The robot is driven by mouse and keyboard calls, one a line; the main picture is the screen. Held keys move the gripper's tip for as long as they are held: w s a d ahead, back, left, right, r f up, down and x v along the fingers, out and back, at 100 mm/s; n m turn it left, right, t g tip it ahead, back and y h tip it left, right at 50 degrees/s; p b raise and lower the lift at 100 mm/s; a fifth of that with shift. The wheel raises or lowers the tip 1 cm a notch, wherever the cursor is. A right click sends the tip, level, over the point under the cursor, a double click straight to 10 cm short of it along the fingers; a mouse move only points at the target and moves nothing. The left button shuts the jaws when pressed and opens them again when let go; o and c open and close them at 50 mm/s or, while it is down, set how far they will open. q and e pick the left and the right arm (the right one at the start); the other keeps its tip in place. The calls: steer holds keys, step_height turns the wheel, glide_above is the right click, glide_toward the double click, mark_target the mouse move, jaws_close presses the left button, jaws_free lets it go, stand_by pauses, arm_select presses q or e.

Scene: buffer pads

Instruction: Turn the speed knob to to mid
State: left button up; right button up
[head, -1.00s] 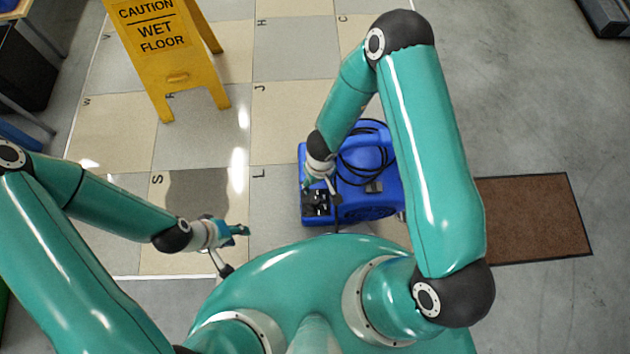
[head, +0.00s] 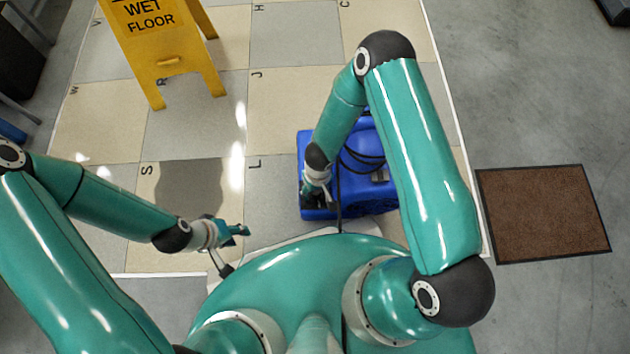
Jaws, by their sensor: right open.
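A blue floor blower (head: 377,199) with a coiled black cord stands on the tiles in front of me, partly behind my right arm. The speed knob cannot be made out; the dark panel at the blower's left end is largely covered by my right gripper. My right gripper (head: 316,196) is over that left end, and the picture is too small to tell whether it touches anything. My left gripper (head: 241,231) hangs over the tiles left of the blower, apart from it; its finger opening is not clear.
A yellow wet floor sign (head: 163,45) stands at the upper left. A brown mat (head: 543,213) lies on the grey floor at the right. The tiles between sign and blower are free, with a dark wet-looking patch (head: 190,186).

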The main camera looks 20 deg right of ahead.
steer(key=c, duration=1)
steer(key=shift+a, duration=0.15)
jaws_close()
